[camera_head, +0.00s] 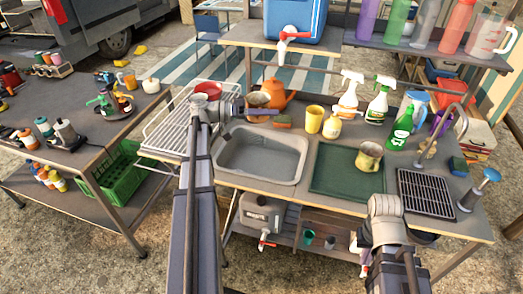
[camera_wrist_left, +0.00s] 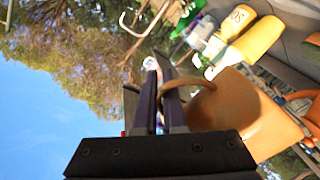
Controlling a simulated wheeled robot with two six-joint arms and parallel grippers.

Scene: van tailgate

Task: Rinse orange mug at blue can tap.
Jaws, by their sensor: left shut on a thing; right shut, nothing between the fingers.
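The blue can (camera_head: 295,20) stands on the raised shelf at the top of the head view. Its red and white tap (camera_head: 290,38) hangs over the shelf's front edge. My left gripper (camera_head: 243,108) is shut on the orange mug (camera_head: 258,100), below and to the left of the tap, above the back of the sink. In the left wrist view the mug (camera_wrist_left: 235,110) has its handle at my left fingers (camera_wrist_left: 160,95). In the head view the mug's dim opening shows. My right gripper (camera_head: 388,205) is shut and empty at the counter's front right; its fingertips are hard to see.
The sink basin (camera_head: 262,153) looks empty. An orange pot (camera_head: 280,97) stands behind the held mug. A yellow cup (camera_head: 314,119), spray bottles (camera_head: 349,93) and a yellow mug (camera_head: 368,157) on a green mat (camera_head: 330,180) stand to the right.

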